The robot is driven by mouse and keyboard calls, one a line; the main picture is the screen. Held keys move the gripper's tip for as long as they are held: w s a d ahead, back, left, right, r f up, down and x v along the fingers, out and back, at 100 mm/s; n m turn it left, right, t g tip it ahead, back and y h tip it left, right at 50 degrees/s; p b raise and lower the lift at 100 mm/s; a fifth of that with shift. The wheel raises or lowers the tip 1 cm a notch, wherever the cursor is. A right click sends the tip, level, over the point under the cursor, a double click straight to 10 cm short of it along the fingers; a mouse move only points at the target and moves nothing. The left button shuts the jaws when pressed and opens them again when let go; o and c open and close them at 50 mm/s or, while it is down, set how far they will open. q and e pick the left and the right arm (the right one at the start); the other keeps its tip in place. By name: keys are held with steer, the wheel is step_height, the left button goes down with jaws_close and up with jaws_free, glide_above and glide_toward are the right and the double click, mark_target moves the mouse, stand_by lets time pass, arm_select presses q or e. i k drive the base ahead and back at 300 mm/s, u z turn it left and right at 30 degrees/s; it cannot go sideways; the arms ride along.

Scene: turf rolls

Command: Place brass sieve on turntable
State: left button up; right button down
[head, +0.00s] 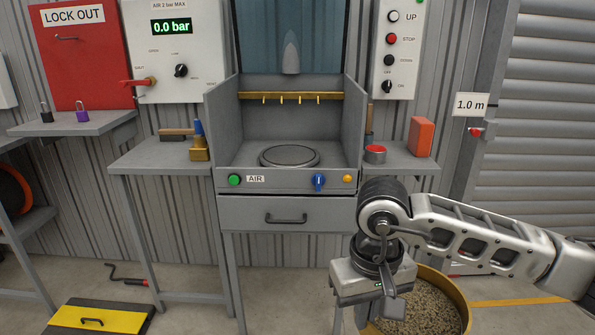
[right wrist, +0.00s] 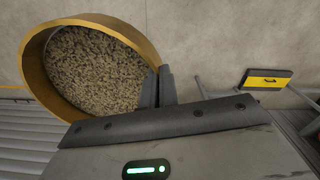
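The brass sieve (head: 464,300) is a wide yellow ring with a speckled, grainy inside, at the bottom right of the head view. It also shows in the right wrist view (right wrist: 34,72). My right gripper (head: 391,306) is at its left rim. In the right wrist view the two fingers (right wrist: 157,88) are close together with the rim between them. No support shows under the sieve, but its underside is hidden. The turntable (head: 289,156) is a round grey disc, empty, inside the open-fronted grey cabinet, up and left of my right gripper. My left gripper is not in view.
Cabinet side walls (head: 222,120) flank the turntable, and a brass nozzle bar (head: 290,96) hangs above it. Side shelves hold a brush, a brass block, a red-topped tin (head: 375,154) and an orange block (head: 422,137). A yellow-black step (head: 100,318) stands on the floor at left.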

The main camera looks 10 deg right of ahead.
mark_target(289, 154)
steer(key=z, duration=0.55)
steer(key=k, duration=0.2)
steer(key=u, duration=1.75)
steer(key=i, duration=1)
steer(key=z, duration=0.55)
steer(key=i, duration=0.85)
steer(key=z, duration=0.85)
